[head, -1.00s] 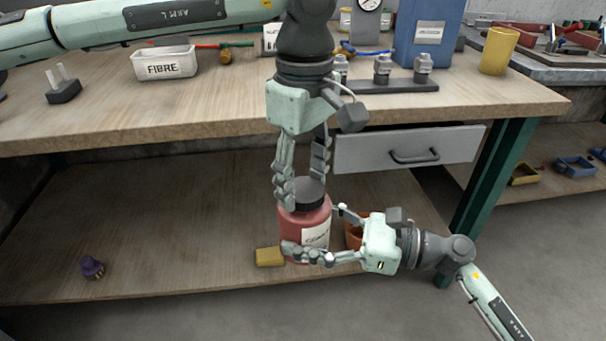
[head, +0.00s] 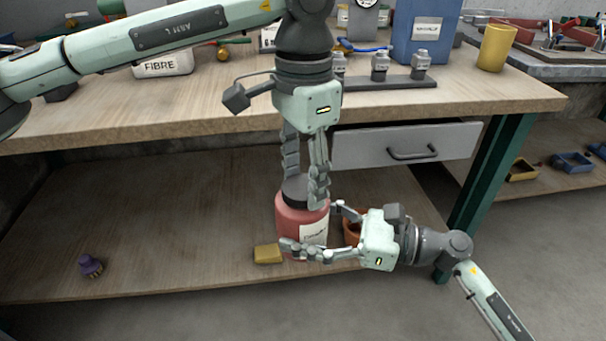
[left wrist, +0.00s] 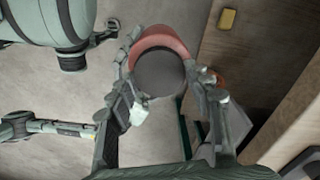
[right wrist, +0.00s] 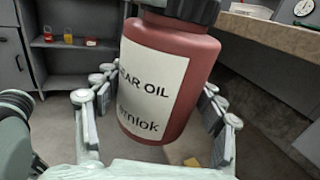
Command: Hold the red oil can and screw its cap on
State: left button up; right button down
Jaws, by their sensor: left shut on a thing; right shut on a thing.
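The red oil can (head: 288,222) is upright near the front edge of the lower shelf; I cannot tell whether its base touches the shelf. Its black cap (head: 295,187) is on the neck, and also shows from above in the left wrist view (left wrist: 160,72). My left gripper (head: 306,190) points down and is shut around the cap. My right gripper (head: 310,226) comes from the right and is shut around the can's body. The right wrist view shows the can (right wrist: 190,60) with its white gear oil label between the fingers. The cap's thread is hidden.
A yellow block (head: 267,254) lies just left of the can, and an orange pot (head: 351,232) stands behind the right gripper. A purple object (head: 91,265) is at the shelf's left. The workbench (head: 150,112) and its grey drawer (head: 380,148) are above. The shelf's middle left is clear.

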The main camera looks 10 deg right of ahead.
dwell(0.3)
pick_arm(q)
jog(key=o, duration=0.7)
jog(key=shift+o, duration=0.2)
jog(key=shift+r, duration=0.1)
jog(key=shift+r, duration=2.2)
jog(key=shift+c, duration=0.3)
